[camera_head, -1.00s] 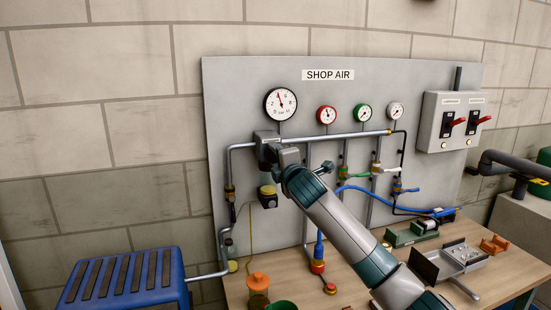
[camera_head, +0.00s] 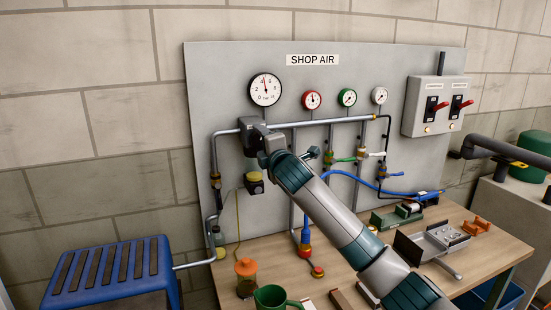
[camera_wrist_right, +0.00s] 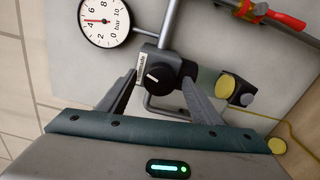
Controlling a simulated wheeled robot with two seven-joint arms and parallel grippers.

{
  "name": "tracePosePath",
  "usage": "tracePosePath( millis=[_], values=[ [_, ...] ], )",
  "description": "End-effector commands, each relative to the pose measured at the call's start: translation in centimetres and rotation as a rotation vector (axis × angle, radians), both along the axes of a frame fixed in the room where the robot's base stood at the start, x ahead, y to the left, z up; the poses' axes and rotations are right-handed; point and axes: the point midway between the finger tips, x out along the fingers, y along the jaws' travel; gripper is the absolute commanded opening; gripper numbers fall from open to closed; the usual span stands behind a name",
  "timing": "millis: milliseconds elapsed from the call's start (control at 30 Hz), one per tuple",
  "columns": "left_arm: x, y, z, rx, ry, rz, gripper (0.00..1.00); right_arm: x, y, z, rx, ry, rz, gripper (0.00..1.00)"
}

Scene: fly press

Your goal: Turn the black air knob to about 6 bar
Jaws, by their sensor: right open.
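The black air knob (camera_wrist_right: 158,75) is round with a white pointer mark and sits on a dark grey regulator block in the right wrist view. In the head view my gripper hides the knob, and the regulator block (camera_head: 247,125) shows only in part. The large white bar gauge (camera_head: 265,90) is above it. In the wrist view the gauge (camera_wrist_right: 104,22) has its red needle between 4 and 6. My right gripper (camera_wrist_right: 160,84) is open, one finger on each side of the knob; contact is unclear. It also shows in the head view (camera_head: 259,146). My left gripper is out of view.
A pipe (camera_head: 330,121) runs right from the regulator, with red, green and white small gauges above. A yellow-topped fitting (camera_head: 254,182) hangs below. A wooden bench (camera_head: 470,255) holds several items.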

Motion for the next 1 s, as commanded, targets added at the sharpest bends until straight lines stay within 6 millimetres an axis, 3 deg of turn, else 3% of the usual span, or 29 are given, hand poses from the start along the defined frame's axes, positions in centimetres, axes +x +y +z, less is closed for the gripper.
tracePosePath(
  millis=[367, 1000],
  values=[
    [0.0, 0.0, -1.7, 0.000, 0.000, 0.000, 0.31, -3.6, -1.2, -0.3, 0.000, -0.001, 0.000, 0.58],
    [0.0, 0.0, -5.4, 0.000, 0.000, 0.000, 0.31, -13.3, -4.4, -0.3, 0.000, -0.001, 0.000, 0.58]
  ],
)
